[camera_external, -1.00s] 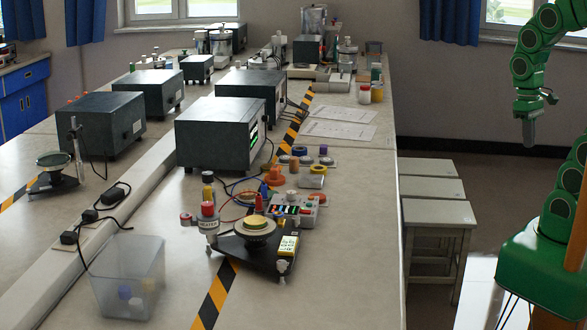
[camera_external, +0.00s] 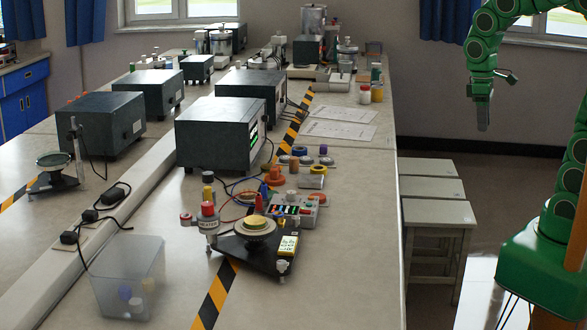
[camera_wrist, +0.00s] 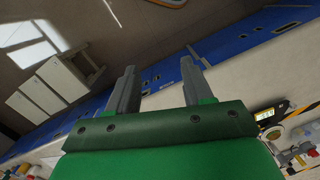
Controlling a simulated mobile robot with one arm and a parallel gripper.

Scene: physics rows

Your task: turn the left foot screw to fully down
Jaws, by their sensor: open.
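The apparatus on a black base plate (camera_external: 262,262) stands near the front of the bench, with a round disc (camera_external: 256,226) on top. A pale foot screw (camera_external: 282,267) shows at its front right corner. The left foot screw is too small or hidden to make out clearly, near the white, red-capped cylinder (camera_external: 208,224) at the base's left. My gripper (camera_external: 483,122) is high at the right, beyond the bench edge and far from the apparatus. In the wrist view my gripper (camera_wrist: 158,75) has its fingers apart with nothing between them. Part of the apparatus (camera_wrist: 287,132) shows at lower right there.
A clear bin (camera_external: 128,280) stands left of the apparatus. A control box with colored terminals (camera_external: 297,208) and wires are close behind it. A large dark box (camera_external: 218,133) stands farther back. Stools (camera_external: 436,212) line the bench's right side. The bench front right is clear.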

